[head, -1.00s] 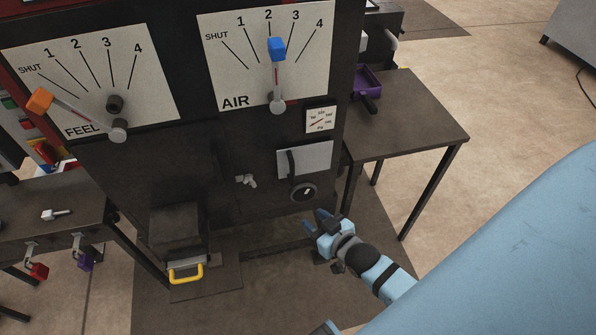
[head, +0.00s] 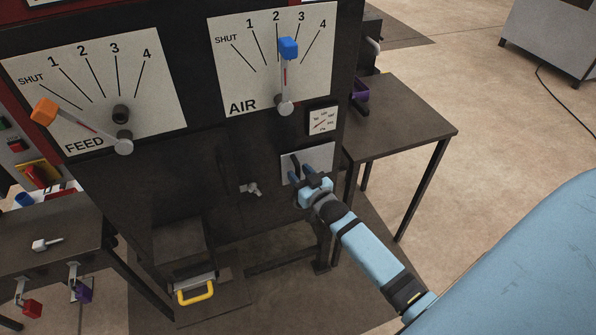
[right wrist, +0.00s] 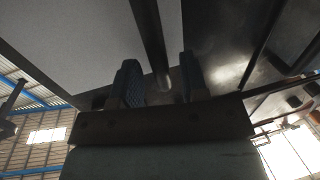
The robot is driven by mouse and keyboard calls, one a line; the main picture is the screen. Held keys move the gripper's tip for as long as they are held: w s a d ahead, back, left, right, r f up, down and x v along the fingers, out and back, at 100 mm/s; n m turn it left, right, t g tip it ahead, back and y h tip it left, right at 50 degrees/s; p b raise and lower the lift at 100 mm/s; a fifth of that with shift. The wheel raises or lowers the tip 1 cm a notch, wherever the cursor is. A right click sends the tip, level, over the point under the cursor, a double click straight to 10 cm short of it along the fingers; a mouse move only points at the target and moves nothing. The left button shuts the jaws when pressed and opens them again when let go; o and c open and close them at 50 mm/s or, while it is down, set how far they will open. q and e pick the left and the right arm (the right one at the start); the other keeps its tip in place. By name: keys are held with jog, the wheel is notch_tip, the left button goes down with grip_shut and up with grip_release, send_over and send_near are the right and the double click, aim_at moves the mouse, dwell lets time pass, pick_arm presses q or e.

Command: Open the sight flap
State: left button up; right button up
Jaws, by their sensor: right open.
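The sight flap (head: 321,156) is a pale grey plate on the front of the dark machine, below the small gauge. It looks closed, and a dark upright bar handle (head: 295,162) stands on its left part. My right gripper (head: 301,172) is open at the handle, its blue fingers pointing up at the flap. In the right wrist view the dark handle (right wrist: 150,40) runs down between the two blue fingers (right wrist: 160,82), with gaps to both visible. The pale flap (right wrist: 80,45) fills the upper left there. My left gripper is not in view.
The FEED lever (head: 45,110) and AIR lever (head: 288,48) sit above on white scales. A small metal tap (head: 251,188) is left of my gripper. A yellow-handled drawer (head: 196,292) is low on the left. A dark side table (head: 405,120) stands to the right.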

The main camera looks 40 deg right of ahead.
jog(key=shift+w, duration=0.55)
grip_shut()
